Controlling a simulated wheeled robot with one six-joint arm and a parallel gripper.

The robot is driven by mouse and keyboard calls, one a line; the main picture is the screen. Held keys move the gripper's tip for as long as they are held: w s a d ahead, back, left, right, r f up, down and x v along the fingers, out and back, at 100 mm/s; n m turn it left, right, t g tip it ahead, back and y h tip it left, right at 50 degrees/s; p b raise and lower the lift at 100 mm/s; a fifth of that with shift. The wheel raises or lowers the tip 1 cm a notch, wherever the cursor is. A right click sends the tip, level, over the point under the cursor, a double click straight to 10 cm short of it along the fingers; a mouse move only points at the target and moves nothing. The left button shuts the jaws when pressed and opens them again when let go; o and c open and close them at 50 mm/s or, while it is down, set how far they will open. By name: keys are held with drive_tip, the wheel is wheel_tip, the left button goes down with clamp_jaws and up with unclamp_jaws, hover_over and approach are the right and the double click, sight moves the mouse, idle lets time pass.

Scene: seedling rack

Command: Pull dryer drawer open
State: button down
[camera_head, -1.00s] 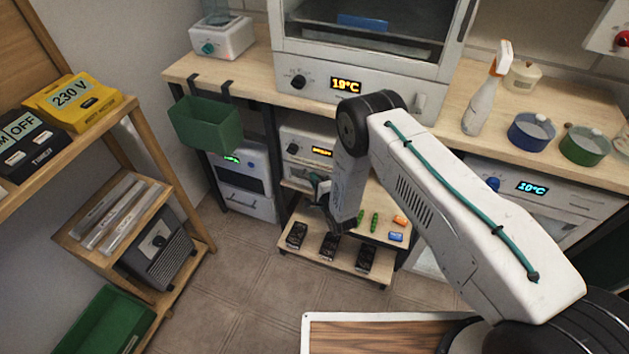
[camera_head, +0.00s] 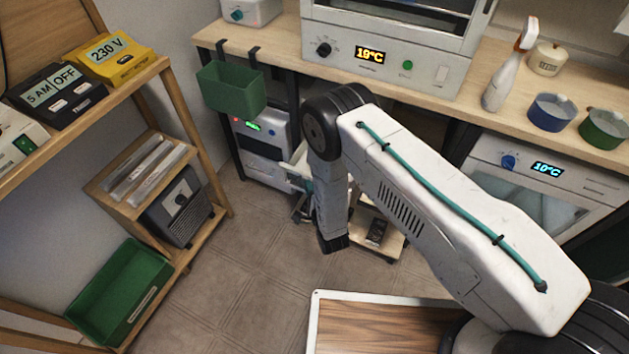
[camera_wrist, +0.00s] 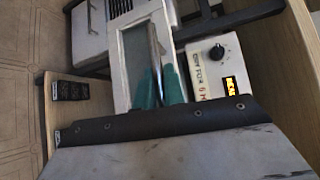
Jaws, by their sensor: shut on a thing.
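In the wrist view the white dryer (camera_wrist: 208,55) shows a black knob, an orange display and a printed label. Its white-framed drawer (camera_wrist: 118,72) stands out from the face, with a grey inside and a metal bar handle (camera_wrist: 155,45). My gripper's teal fingers (camera_wrist: 160,88) are shut on the handle; the exact contact is partly hidden by my wrist. In the head view a pale edge of the drawer (camera_head: 297,165) shows left of my arm, which hides most of the dryer and my gripper.
A low wooden shelf with a dark device (camera_head: 376,232) lies below the dryer. A white cabinet with a green display (camera_head: 262,150) stands left of it. A wooden rack with a green crate (camera_head: 120,290) is at the left. The tiled floor (camera_head: 255,265) between is clear.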

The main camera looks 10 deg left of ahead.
drive_tip(key=shift+s, duration=0.2)
drive_tip(key=c, duration=1.5)
unclamp_jaws()
drive_tip(key=v, duration=0.7)
drive_tip(key=shift+s, duration=0.35)
drive_tip(key=shift+d, duration=0.1)
